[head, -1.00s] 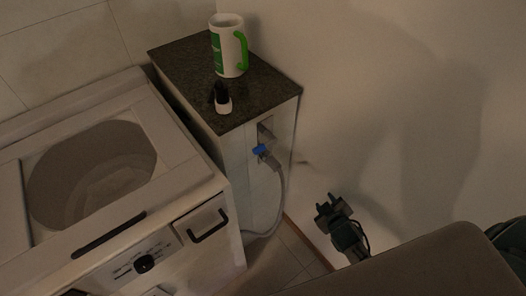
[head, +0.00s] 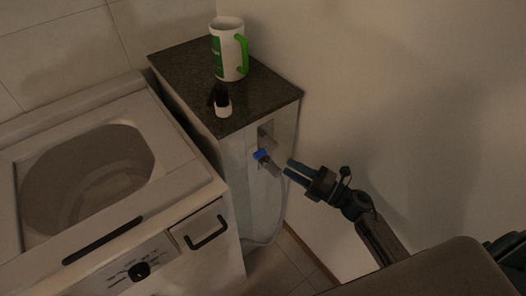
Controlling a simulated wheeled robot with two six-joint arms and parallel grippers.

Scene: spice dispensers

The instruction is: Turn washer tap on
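My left gripper is not in view. The washer (head: 190,165) stands left of the cabinet with its top opening showing.
A white and green mug (head: 228,55) and a small black and white bottle (head: 222,101) stand on the cabinet top (head: 180,62). A grey hose (head: 279,215) hangs from the tap. The wall (head: 400,90) bounds the right side.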

